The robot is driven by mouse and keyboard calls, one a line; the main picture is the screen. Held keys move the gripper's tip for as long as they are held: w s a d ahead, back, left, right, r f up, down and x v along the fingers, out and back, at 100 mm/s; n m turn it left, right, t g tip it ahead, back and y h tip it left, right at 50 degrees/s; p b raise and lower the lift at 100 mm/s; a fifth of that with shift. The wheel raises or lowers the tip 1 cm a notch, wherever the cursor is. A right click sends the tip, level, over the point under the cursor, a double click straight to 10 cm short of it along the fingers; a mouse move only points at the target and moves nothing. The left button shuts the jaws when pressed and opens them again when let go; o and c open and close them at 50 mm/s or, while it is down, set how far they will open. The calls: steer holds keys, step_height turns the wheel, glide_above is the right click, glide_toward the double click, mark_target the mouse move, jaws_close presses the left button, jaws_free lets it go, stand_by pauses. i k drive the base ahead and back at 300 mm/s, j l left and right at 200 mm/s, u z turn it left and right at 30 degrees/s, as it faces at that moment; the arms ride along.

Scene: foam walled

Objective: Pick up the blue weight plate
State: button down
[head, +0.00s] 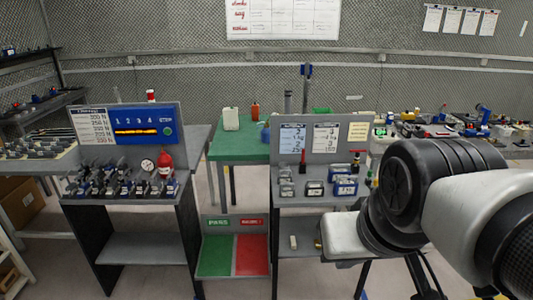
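I cannot make out a blue weight plate for certain. Small blue and grey blocks (344,186) sit on the middle workstation, too small to identify. Several blue and dark metal pieces (110,184) stand in rows on the left workstation. My arm fills the right side of the head view. My gripper cannot be made out, and the arm hides part of the right bench.
Between the workstations is a low stand with a green pad (216,256) and a red pad (252,254). A cluttered bench (518,152) stands at right, shelves (40,110) at far left.

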mark_target(341, 188)
steer(key=i+l+z, duration=0.1)
steer(key=z, duration=0.4)
steer(key=i+l, duration=0.3)
steer(key=i, duration=0.2)
steer(key=i+l, duration=0.3)
steer(key=i, duration=0.25)
steer(key=i+l, duration=0.35)
steer(key=i, duration=0.15)
steer(key=i+l, duration=0.3)
steer(key=i, duration=0.2)
